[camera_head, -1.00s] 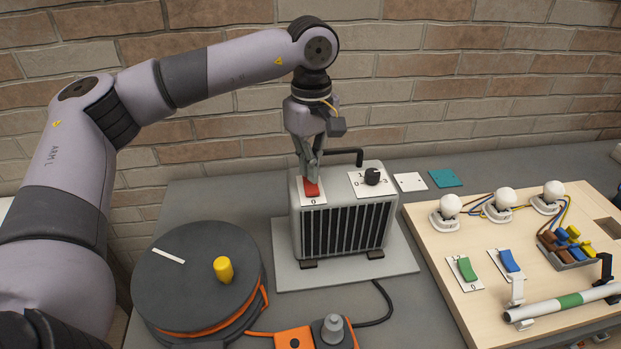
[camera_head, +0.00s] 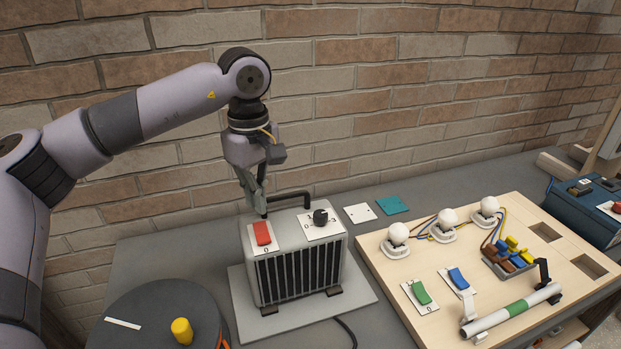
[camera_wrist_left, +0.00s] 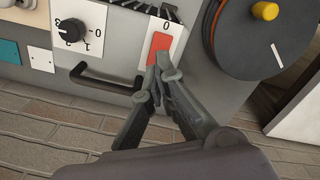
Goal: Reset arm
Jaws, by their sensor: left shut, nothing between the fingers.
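My left gripper (camera_head: 262,212) is shut and empty, pointing down just behind the red switch (camera_head: 262,233) on top of the grey heater (camera_head: 298,262). In the left wrist view its fingertips (camera_wrist_left: 156,72) meet close to the red switch (camera_wrist_left: 159,46); I cannot tell whether they touch the heater. The red switch sits on a white plate marked 0. A black dial (camera_head: 320,217) on another white plate is to its right. The heater stands upright on a light grey board. My right gripper is not in view.
A cable reel (camera_head: 150,315) with a yellow knob stands at the front left. A wooden board (camera_head: 385,270) with bulbs, coloured switches and a tube lies to the right. A blue box (camera_head: 585,218) is at the far right. A brick wall closes the back.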

